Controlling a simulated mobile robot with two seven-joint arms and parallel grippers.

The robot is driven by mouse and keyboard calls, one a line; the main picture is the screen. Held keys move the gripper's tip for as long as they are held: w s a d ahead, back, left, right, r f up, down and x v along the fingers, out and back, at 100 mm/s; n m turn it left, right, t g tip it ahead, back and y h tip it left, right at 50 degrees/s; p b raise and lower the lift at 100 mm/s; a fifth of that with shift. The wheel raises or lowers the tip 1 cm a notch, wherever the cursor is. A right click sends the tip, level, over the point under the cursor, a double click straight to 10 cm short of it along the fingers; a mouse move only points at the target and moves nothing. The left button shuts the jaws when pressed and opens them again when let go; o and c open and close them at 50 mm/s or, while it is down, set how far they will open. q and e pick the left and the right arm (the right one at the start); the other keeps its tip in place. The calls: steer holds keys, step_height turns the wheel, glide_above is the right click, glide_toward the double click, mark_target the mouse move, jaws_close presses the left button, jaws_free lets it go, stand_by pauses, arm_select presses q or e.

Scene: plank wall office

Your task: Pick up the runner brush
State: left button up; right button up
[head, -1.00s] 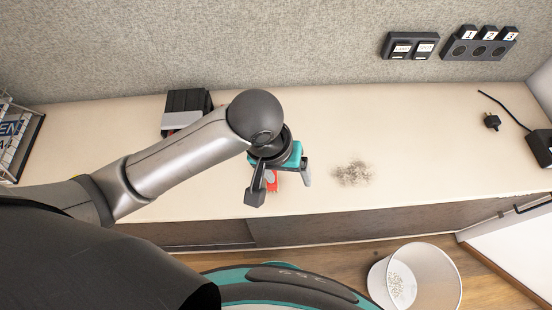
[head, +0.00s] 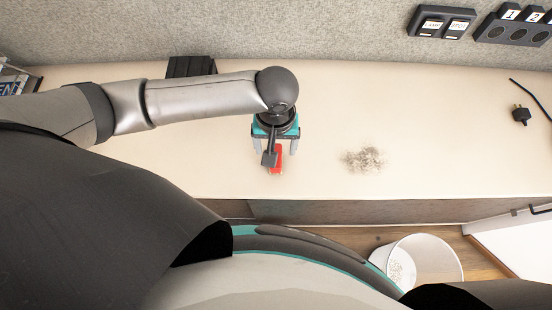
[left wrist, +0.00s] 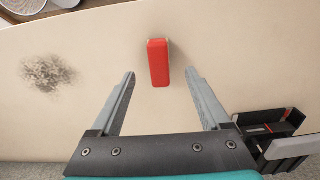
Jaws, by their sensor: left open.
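The runner brush (head: 276,158) appears as a small red block on the pale desktop near its front edge, partly hidden by my gripper in the head view. In the left wrist view the red brush (left wrist: 159,62) lies lengthwise just ahead of the gap between the fingers, with a thin pale edge along one side. My left gripper (head: 275,148) is open and empty above the desk, pointing down at the brush. In the left wrist view its fingers are spread wider than the brush, one to each side, apart from it. My right gripper is not in view.
A patch of grey debris (head: 363,159) lies right of the brush. A black holder (head: 190,67) stands behind my left arm and also shows in the wrist view (left wrist: 270,128). A white bin (head: 428,258) stands below the desk. A plug (head: 521,115) lies far right.

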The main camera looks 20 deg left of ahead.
arm_select(q)
steer(key=shift+s+d+f+b, duration=0.1)
steer(key=shift+f+b, duration=0.45)
steer(key=shift+f, duration=0.85)
steer(key=shift+s+f+b, duration=0.1)
steer(key=shift+f+b, duration=0.4)
steer(key=shift+f, duration=0.85)
steer(key=shift+c, duration=0.2)
jaws_close()
